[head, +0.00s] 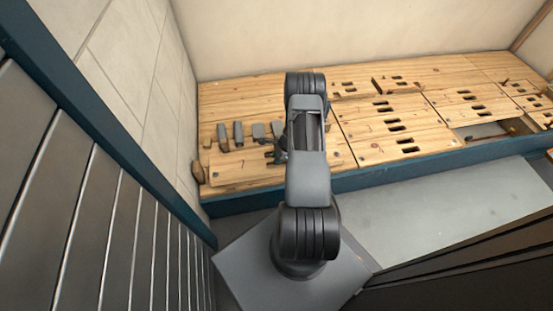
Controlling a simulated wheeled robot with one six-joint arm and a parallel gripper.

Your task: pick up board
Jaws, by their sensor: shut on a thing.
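A wooden board (235,170) lies along the front left of the timber floor. It is a pale plank, with its near edge close to the blue border. My gripper (279,152) is at the right part of this board, shut on it. My own arm covers much of the gripper and the board's right end, so the fingertips are hard to see. I cannot tell whether the board is lifted or still resting on the floor.
Several small dark grey pieces (239,134) stand in a row behind the board. Slotted wooden panels (395,122) cover the floor to the right, with an open gap (482,131) among them. A tiled wall (140,70) rises close on the left.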

